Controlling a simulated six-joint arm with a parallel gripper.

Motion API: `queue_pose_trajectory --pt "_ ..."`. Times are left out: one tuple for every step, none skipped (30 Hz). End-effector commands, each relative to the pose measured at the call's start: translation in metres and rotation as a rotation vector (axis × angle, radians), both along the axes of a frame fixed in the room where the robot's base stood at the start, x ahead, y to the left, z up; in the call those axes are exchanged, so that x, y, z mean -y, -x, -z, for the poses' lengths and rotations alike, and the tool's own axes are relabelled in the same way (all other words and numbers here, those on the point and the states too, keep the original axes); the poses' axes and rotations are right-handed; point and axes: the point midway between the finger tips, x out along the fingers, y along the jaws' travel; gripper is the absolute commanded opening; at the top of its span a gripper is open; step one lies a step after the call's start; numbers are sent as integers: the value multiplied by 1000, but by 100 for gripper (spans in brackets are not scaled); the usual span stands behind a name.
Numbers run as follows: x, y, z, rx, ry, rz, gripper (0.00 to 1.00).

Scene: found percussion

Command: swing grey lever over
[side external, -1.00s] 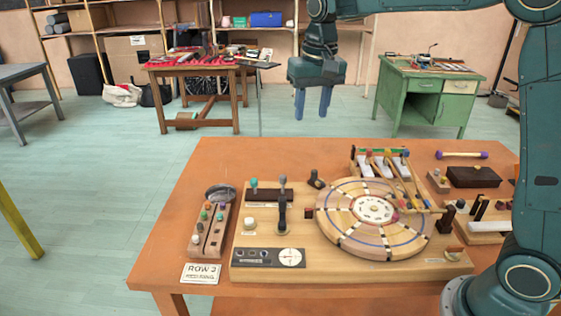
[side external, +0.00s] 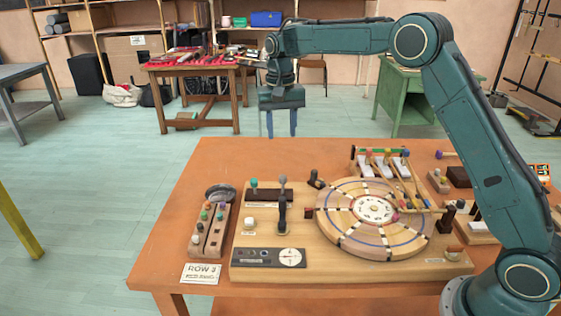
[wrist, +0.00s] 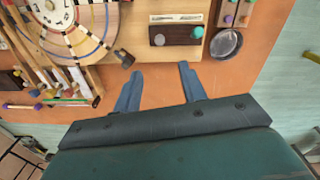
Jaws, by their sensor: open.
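The grey lever (side external: 283,181) has a rounded grey knob. It stands at the right end of a dark block (side external: 263,196) on the wooden board, with a teal-knobbed lever (side external: 254,184) at the left end. In the wrist view the grey knob (wrist: 159,40) is left of the teal knob (wrist: 197,32). My gripper (side external: 280,134) is open and empty, high above and beyond the table's far edge, pointing down. In the wrist view its blue fingers (wrist: 161,68) are apart, just below the grey knob in the picture, touching nothing.
A large round wooden wheel (side external: 350,232) lies right of the levers. A short black knob (side external: 316,179) stands between them. A metal dish (side external: 220,192) and a block of coloured pegs (side external: 209,232) are at the left. Mallets (side external: 404,180) lie behind the wheel. The table's left edge is clear.

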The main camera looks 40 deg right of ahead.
Motion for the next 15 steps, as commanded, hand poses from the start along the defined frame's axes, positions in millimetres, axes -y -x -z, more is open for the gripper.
queue_pose_trajectory --pt "0 0 2 -1 0 0 41" --pt "0 0 3 -1 0 0 41" --pt "0 0 5 0 0 0 41" --pt "0 0 7 0 0 0 41" --pt "0 0 9 -1 1 0 41" --pt "0 0 13 -2 0 -1 41" --pt "0 1 16 -2 0 -1 41" --pt "0 1 19 -2 0 -1 41" --pt "0 1 23 -2 0 0 41" --pt "0 1 27 -3 -1 0 41" --pt "1 1 31 -3 -1 0 41" --pt "1 1 37 -4 0 0 41" --pt "1 1 41 -4 0 0 41" --pt "1 1 46 -4 0 0 41" --pt "1 2 52 -4 -1 0 41"
